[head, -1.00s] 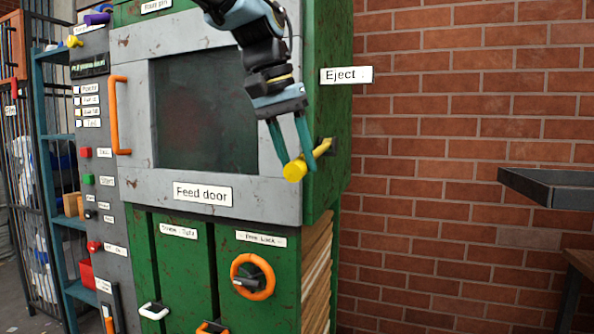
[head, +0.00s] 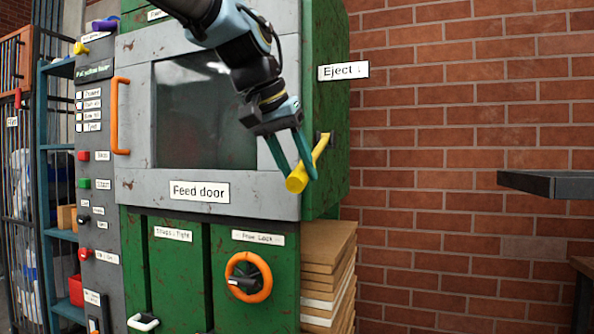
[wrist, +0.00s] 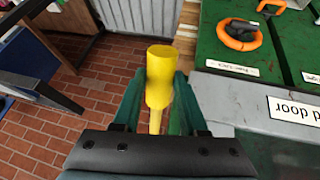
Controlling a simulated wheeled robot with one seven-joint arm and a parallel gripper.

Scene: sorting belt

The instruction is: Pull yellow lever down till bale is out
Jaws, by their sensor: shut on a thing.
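The yellow lever (head: 308,167) sticks out from the right side of the green baling machine (head: 325,100), below the "Eject" label (head: 343,71). Its thick handle end points down and toward me. My gripper (head: 290,165) is shut on the lever near its handle. In the wrist view the lever's yellow grip (wrist: 160,75) stands between the two green fingers (wrist: 158,105).
The grey feed door (head: 215,188) with an orange handle (head: 120,115) is shut. An orange ring knob (head: 249,277) sits below it. A dark metal tray (head: 550,184) stands at the right. Brick wall lies behind, with free room between.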

